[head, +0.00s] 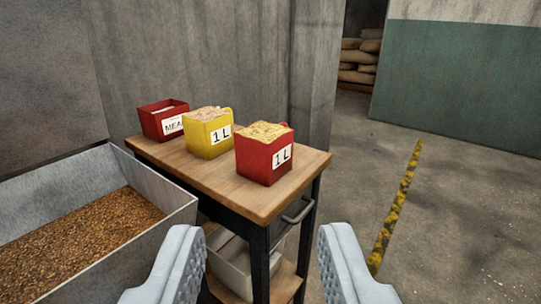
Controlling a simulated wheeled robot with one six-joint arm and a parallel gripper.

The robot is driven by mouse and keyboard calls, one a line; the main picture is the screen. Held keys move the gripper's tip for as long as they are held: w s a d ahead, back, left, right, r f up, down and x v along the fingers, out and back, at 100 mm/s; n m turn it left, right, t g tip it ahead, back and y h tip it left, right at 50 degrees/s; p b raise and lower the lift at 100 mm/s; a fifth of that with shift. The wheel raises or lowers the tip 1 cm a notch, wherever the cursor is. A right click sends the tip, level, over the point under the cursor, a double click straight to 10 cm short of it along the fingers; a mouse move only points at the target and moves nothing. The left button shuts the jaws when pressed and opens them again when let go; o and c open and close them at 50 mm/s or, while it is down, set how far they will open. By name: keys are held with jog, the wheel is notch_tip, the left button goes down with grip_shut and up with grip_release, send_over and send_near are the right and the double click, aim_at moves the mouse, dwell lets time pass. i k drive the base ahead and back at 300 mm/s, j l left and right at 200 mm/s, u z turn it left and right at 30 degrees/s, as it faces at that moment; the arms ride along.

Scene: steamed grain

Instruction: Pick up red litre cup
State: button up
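The red litre cup (265,160) stands upright at the near right part of a wooden-topped cart (240,199). It has a white "1 L" label and is filled to the top with pale yellow grain. A yellow cup (206,141), also labelled "1 L" and full, stands to its left. My gripper (262,260) is open and empty in the foreground, its two light grey fingers wide apart. It is nearer to me and lower in the picture than the red cup, and touches nothing that I can see.
A red box (152,122) labelled "MEA..." stands at the cart's back left. A metal trough (165,192) of brown grain is at left. A white bin (233,267) sits on the cart's lower shelf. A wall rises behind the cart. Open floor with a yellow line lies right.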

aim_at(263, 150)
jog(key=u, duration=1.3)
jog(key=k+l+u, duration=0.2)
jog(key=k, duration=0.2)
jog(key=k+l+u, duration=0.25)
jog(key=k, duration=0.2)
jog(key=j+z, duration=0.1)
jog(key=z, duration=1.2)
